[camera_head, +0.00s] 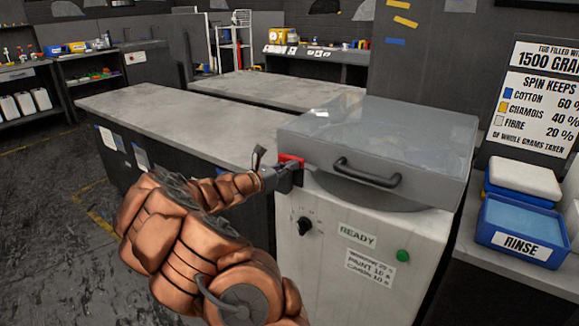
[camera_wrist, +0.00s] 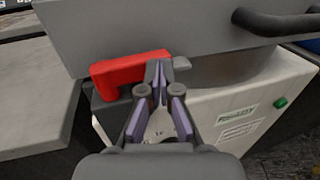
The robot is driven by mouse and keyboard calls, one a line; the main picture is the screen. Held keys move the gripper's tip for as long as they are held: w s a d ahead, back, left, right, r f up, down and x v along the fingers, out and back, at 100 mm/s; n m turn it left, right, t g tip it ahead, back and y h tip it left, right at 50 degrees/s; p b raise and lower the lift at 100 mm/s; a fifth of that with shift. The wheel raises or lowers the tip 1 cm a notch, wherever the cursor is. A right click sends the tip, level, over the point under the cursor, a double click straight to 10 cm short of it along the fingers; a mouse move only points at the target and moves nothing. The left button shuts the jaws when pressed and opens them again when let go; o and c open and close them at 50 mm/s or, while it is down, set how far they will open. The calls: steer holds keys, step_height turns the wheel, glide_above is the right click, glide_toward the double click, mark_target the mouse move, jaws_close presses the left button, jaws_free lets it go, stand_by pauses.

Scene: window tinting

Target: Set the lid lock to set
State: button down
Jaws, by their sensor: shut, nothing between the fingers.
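The lid lock (camera_wrist: 125,70) is a red angled lever at the left end of the front edge of the grey lid (camera_head: 390,135). It also shows as a small red piece in the head view (camera_head: 290,158), partly behind my gripper. My gripper (camera_head: 292,170) is shut and empty. In the wrist view its fingertips (camera_wrist: 159,70) are together at the right end of the red lever, between it and a small grey tab (camera_wrist: 182,63). I cannot tell whether they touch the lever. No set mark on the lock is legible.
The lid has a dark handle (camera_head: 366,173) and sits on a white cabinet (camera_head: 335,270) with a black knob (camera_head: 304,225), a READY label (camera_head: 357,236) and a green button (camera_head: 403,256). A grey bench (camera_head: 180,115) lies left; a blue RINSE tub (camera_head: 515,230) stands right.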

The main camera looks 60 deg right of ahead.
stand_by(0.4)
steer(key=a, duration=1.4)
steer(key=shift+w, duration=0.4)
steer(key=s+a+m+y, duration=0.6)
steer(key=s+a+m, duration=0.25)
steer(key=a, duration=0.35)
steer(key=s+a+f+m+t+y, duration=0.2)
steer(key=a+y, duration=0.1)
steer(key=a, duration=0.7)
steer(key=s+a+f+m+t+y, duration=0.15)
steer(key=a+y, duration=0.25)
steer(key=a, duration=0.6)
steer(key=s+a+f+m+t+y, duration=0.1)
steer(key=s+a+f+y, duration=0.15)
steer(key=a, duration=0.75)
step_height(320, 180, up, 14)
steer(key=w+a+t+p, duration=0.1)
steer(key=p, duration=1.3)
steer(key=shift+w+a+r+y, duration=0.15)
steer(key=shift+w+r+y, duration=0.1)
steer(key=shift+y, duration=0.2)
